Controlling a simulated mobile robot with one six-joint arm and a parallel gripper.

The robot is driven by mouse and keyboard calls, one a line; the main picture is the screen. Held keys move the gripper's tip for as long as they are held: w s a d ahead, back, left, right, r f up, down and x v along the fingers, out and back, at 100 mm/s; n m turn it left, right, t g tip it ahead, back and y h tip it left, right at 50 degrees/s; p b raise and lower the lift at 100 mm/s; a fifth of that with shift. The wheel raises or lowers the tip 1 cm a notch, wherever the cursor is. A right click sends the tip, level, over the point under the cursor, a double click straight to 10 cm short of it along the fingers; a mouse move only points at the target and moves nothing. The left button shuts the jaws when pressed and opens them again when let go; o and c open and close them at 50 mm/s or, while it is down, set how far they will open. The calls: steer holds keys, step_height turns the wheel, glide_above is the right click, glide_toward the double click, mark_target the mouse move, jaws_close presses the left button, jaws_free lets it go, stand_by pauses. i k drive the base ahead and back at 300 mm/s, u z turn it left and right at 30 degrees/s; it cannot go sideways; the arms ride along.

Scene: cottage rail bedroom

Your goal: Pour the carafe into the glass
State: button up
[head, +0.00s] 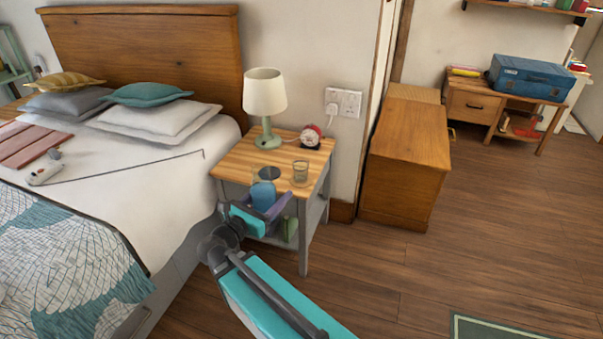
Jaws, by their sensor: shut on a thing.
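The carafe (263,195) is a blue vessel held in my gripper (266,207) at the front of the nightstand. My gripper is shut on it, and the purple jaws hide its lower part. The carafe looks upright. The glass (300,173) is clear and stands on the right side of the nightstand top, to the right of and behind the carafe. The two are apart. I cannot tell how much liquid is in either.
The wooden nightstand (232,163) also carries a lamp (265,100), a small red clock (311,137) and a dark round disc (270,173). The bed (190,185) is close on the left. Wooden drawers (405,165) stand to the right; floor (450,260) is open there.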

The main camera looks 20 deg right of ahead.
mark_target(300, 164)
steer(key=u, duration=0.05)
steer(key=i, duration=0.9)
steer(key=z, duration=0.05)
